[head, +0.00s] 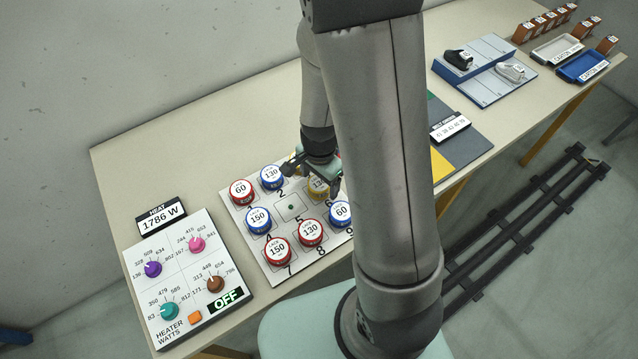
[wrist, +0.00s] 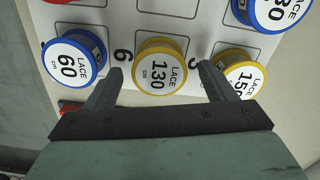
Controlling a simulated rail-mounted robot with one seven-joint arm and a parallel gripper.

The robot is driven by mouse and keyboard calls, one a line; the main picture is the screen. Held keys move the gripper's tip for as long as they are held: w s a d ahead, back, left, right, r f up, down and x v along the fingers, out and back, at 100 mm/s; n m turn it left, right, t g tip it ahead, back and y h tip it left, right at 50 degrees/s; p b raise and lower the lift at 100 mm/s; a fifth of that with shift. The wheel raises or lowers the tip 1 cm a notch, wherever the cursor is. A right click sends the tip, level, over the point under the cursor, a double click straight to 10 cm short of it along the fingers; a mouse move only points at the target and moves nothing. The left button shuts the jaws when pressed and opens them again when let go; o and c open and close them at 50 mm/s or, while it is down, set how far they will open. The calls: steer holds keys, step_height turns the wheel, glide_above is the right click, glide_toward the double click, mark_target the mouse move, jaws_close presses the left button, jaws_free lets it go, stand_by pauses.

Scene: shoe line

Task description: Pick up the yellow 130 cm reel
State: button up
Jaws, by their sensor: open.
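The yellow 130 cm reel (wrist: 158,66) stands on the numbered white board (wrist: 203,20). In the wrist view my gripper (wrist: 160,80) is open, with one finger to each side of this reel and nothing held. The reel's label reads LACE 130 cm. In the head view the yellow reel (head: 317,187) is partly hidden by my gripper (head: 312,180), which is over the board's right side. A yellow 150 reel (wrist: 236,73) is just right of the right finger, and a blue 60 reel (wrist: 72,62) is left of the left finger.
Several red and blue reels, including a blue 130 (head: 271,176) and a red 130 (head: 311,232), stand on the board. A heater panel (head: 190,275) with knobs is at the left. A blue and grey stand (head: 487,68) with shoes is at the back right. Bare table lies behind the board.

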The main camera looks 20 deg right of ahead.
steer(key=shift+f, duration=0.8)
steer(key=c, duration=1.1)
steer(key=shift+o, duration=0.2)
steer(key=shift+r, duration=0.1)
